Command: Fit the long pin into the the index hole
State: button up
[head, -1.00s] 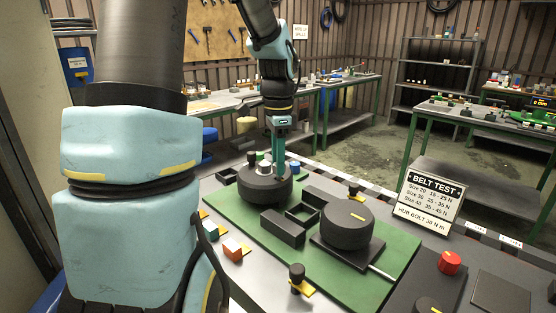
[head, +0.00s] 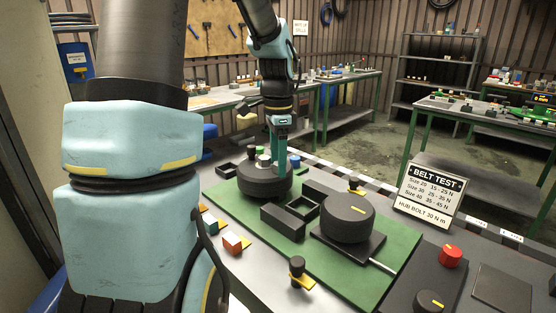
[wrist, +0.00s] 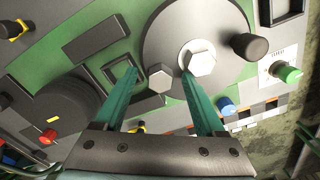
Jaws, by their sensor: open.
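My gripper (head: 278,168) points down over the large dark grey disc (head: 264,184). It is open, with its two teal fingers apart in the wrist view (wrist: 158,73). A small grey hex head (wrist: 160,77) shows between the fingertips at the disc's edge; I cannot tell if they touch it. A larger silver hex bolt (wrist: 201,63) sits at the disc's centre. A black knobbed pin (wrist: 249,46) stands on the disc to its right, also in the head view (head: 252,151). I cannot tell which part is the long pin. I cannot make out the index hole.
The disc is on a green plate (head: 228,206) with black open boxes (head: 302,206) and a dark round drum (head: 347,217). Knobs with yellow tabs (head: 297,267) stand near its edges. A green knob (wrist: 288,73) and blue cylinder (wrist: 227,107) are behind the disc. A sign (head: 431,195) stands right.

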jog(key=shift+r, duration=0.1)
notch_tip(320, 180, up, 11)
jog(key=b, duration=0.1)
jog(key=shift+f+b, duration=0.2)
jog(key=shift+b, duration=0.1)
dwell(0.4)
